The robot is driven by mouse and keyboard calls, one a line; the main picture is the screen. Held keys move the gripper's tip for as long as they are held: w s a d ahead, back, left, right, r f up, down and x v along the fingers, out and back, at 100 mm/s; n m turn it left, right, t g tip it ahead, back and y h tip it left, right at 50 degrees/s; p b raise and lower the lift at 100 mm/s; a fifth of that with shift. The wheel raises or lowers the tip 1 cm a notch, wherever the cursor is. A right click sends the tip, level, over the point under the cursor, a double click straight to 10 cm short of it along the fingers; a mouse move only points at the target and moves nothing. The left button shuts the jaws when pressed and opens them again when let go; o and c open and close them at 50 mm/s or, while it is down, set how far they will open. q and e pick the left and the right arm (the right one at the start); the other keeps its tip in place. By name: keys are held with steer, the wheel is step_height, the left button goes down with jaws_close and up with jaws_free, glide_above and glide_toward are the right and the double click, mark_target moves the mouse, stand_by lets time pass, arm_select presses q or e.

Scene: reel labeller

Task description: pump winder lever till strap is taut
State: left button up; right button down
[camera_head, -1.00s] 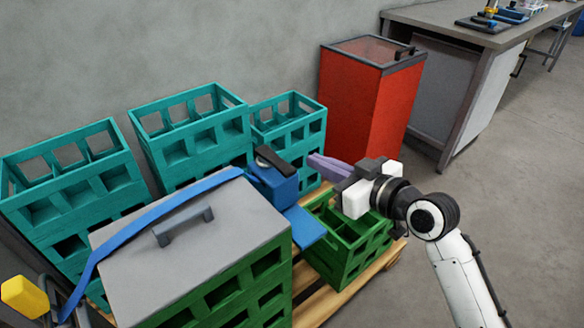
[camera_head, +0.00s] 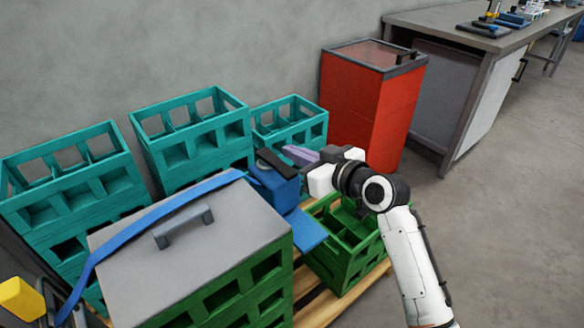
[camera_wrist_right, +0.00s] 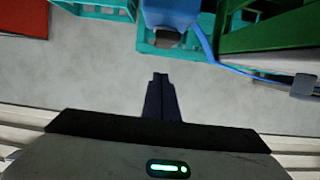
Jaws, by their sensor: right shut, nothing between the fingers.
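The blue winder (camera_head: 277,190) sits at the right edge of the grey lid, with its black lever (camera_head: 276,163) on top. In the right wrist view the winder (camera_wrist_right: 170,14) is at the top, with a dark end, probably the lever (camera_wrist_right: 167,38), below it. The blue strap (camera_head: 150,217) runs from the winder over the lid and down its left side; its tension I cannot tell. My right gripper (camera_head: 288,150) is shut and empty just behind and right of the lever. In the wrist view a gap shows between its fingertips (camera_wrist_right: 160,76) and the dark end. My left gripper is not in view.
The grey lid (camera_head: 240,235) with a handle (camera_head: 184,229) covers a green crate (camera_head: 225,298). Another green crate (camera_head: 345,250) stands right on the wooden pallet (camera_head: 312,308). Teal crates (camera_head: 195,140) stand behind. A red bin (camera_head: 372,105) is at the back; a yellow block (camera_head: 20,298) is lower left.

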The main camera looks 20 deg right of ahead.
mark_target(292, 174)
steer(key=f, duration=0.1)
steer(key=w+f+b, duration=0.1)
steer(key=f, duration=0.1)
steer(key=shift+a+f, duration=0.2)
steer(key=shift+f, duration=0.1)
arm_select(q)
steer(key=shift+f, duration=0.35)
arm_select(e)
steer(key=shift+f, duration=0.4)
